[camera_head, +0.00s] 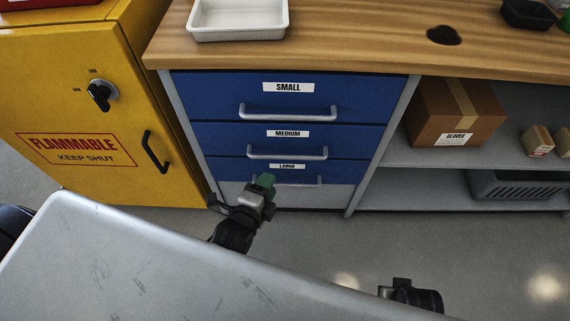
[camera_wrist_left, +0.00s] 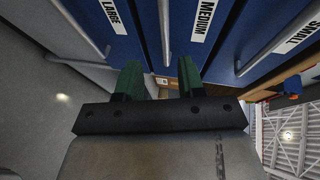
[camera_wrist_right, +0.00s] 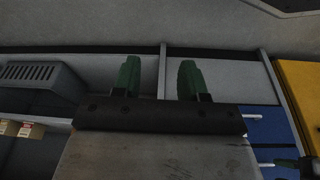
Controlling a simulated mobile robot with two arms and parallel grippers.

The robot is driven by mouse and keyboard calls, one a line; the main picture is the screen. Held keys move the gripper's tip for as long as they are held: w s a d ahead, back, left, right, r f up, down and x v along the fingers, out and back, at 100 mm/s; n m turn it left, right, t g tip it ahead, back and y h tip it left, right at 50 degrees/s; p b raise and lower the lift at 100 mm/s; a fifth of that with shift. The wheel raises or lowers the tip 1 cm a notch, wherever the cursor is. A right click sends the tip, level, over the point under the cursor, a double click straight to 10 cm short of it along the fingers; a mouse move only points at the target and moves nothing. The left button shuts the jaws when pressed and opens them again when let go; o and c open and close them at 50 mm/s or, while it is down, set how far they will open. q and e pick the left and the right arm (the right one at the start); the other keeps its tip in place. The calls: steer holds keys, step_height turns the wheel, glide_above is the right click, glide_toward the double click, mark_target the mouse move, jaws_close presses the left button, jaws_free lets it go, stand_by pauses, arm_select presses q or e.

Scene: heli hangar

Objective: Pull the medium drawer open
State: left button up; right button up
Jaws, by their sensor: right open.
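The blue medium drawer (camera_head: 220,136) is shut, between the small drawer (camera_head: 210,95) above and the large drawer (camera_head: 222,170) below. Its silver bar handle (camera_head: 287,154) runs across its front. My left gripper (camera_head: 266,181) is in front of the large drawer in the head view and hides part of its handle. In the left wrist view the left gripper (camera_wrist_left: 160,78) is open and empty; the medium handle (camera_wrist_left: 165,35) lines up with the gap between its green fingers, ahead of the tips. My right gripper (camera_wrist_right: 158,78) is open and empty, low and right of the drawers.
A yellow flammables cabinet (camera_head: 70,110) stands left of the drawers. Open shelves at right hold a cardboard box (camera_head: 450,112) and a grey crate (camera_head: 510,187). A white tray (camera_head: 238,32) sits on the wooden worktop (camera_head: 350,35). The floor before the drawers is clear.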

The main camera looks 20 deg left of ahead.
mark_target(285, 156)
arm_select(q)
steer(key=x, duration=0.3)
steer(key=b+x, duration=0.1)
steer(key=x, duration=0.3)
steer(key=b+x, duration=0.1)
steer(key=x, duration=0.3)
steer(key=shift+r, duration=0.45)
arm_select(e)
steer(key=w+v, duration=0.2)
steer(key=v, duration=0.6)
steer(key=shift+s+r+t, duration=0.2)
steer(key=shift+r+t, duration=0.1)
steer(key=shift+r, duration=0.25)
steer(key=shift+d, duration=0.1)
arm_select(q)
jaws_close()
